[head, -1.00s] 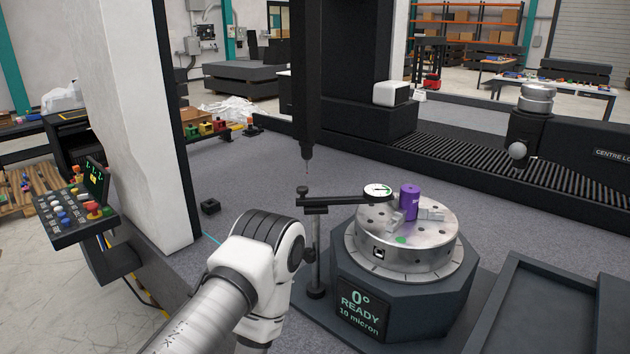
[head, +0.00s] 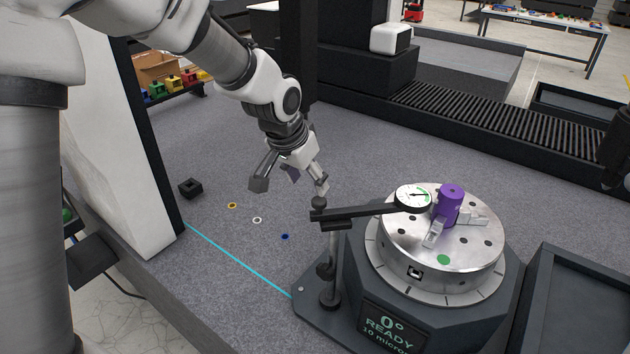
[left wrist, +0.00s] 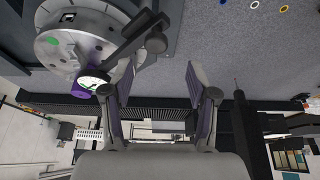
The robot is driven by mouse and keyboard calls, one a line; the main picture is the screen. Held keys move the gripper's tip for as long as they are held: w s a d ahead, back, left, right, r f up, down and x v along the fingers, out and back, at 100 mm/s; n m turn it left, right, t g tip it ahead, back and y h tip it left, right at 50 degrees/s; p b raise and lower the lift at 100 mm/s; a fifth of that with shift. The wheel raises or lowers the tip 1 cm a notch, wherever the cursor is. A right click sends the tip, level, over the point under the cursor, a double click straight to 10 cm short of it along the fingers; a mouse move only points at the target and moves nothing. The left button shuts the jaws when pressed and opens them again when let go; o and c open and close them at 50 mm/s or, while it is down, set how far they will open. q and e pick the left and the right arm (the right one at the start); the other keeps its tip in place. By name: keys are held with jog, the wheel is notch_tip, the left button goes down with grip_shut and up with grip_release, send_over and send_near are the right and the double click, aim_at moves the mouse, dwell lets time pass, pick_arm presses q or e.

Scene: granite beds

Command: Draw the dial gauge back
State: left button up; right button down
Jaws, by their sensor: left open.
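The dial gauge (head: 413,197) has a white round face on a black arm, carried by a stand post (head: 332,275). Its face hangs over the round metal table, beside a purple cylinder (head: 450,205). My left gripper (head: 290,187) is open and empty, with one finger close to the dark knob (head: 319,202) at the arm's post end. I cannot tell whether they touch. In the left wrist view, my open fingers (left wrist: 160,74) point toward the gauge arm (left wrist: 133,36), with the gauge face (left wrist: 94,84) left of them.
The round metal table (head: 465,262) sits on a dark base reading "0° READY 10 micron". A dark tray (head: 580,300) stands to its right. A black column (head: 297,60) rises behind my left gripper.

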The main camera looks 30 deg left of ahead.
aim_at(319, 201)
pick_arm(q)
jog(key=x, duration=0.2)
jog(key=p+x, duration=0.1)
jog(key=x, duration=0.1)
jog(key=p+x, duration=0.1)
jog(key=x, duration=0.2)
jog(key=shift+w, duration=0.4)
jog(key=shift+s+d+r, duration=0.2)
jog(key=shift+s+d, duration=0.25)
jog(key=shift+s, duration=0.05)
jog(key=shift+w+a+f, duration=0.15)
grip_shut()
pick_arm(e)
jog(key=shift+d+r, duration=0.2)
jog(key=shift+r, duration=0.7)
